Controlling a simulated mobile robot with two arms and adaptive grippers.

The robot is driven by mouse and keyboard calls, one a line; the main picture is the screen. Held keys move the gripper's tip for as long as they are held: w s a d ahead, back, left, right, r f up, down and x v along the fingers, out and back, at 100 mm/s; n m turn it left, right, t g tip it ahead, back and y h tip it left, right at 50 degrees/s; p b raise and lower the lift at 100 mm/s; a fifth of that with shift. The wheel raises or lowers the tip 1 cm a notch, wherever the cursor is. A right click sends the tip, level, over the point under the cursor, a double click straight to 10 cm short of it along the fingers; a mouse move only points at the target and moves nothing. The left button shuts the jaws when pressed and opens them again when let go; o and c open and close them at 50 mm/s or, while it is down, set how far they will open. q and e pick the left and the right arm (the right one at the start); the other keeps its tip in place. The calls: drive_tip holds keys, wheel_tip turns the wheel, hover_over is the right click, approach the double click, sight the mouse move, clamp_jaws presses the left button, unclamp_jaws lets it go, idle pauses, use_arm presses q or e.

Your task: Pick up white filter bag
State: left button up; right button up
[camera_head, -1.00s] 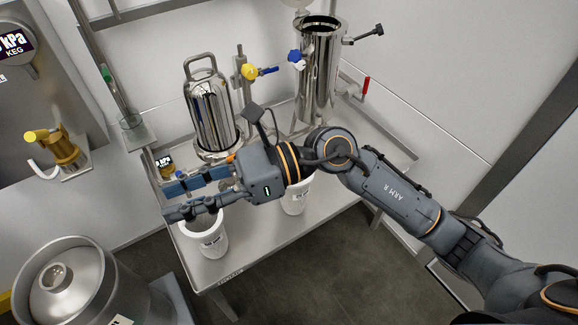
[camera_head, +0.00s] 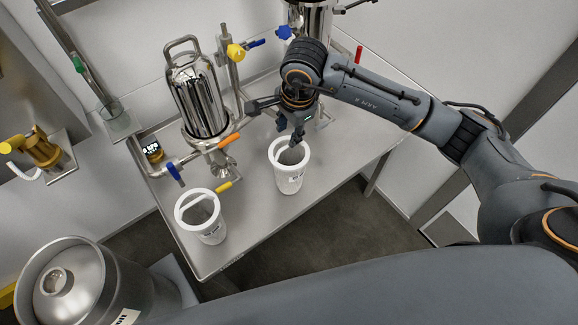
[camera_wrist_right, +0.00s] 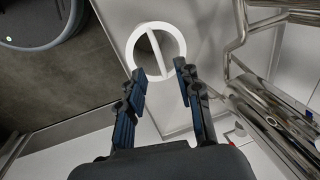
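Two white filter bags with round rims and a bar-like handle across the top stand upright on the steel table. The right one (camera_head: 289,178) is near the table's middle. The left one (camera_head: 207,231) is near the front left. My right gripper (camera_head: 296,138) points down at the right bag's opening, with its fingertips around the rim's height. In the right wrist view the gripper (camera_wrist_right: 161,76) is open, and a white bag rim (camera_wrist_right: 180,37) with its handle bar lies ahead between the fingers. They seem not to be closed on it. My left gripper is out of view.
A shiny steel vessel with a top handle (camera_head: 199,97) stands behind the bags. Another steel vessel is partly hidden behind my right arm. Pipes with an orange lever (camera_head: 229,139) run near the bags. A keg (camera_head: 92,285) stands at lower left. Table front between the bags is clear.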

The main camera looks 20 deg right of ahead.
sight(286, 146)
drive_tip(key=f, duration=0.4)
drive_tip(key=w+f, duration=0.1)
drive_tip(key=f, duration=0.1)
drive_tip(key=shift+a+f+p, duration=0.1)
drive_tip(key=shift+f+p, duration=0.2)
drive_tip(key=shift+p, duration=0.1)
clamp_jaws()
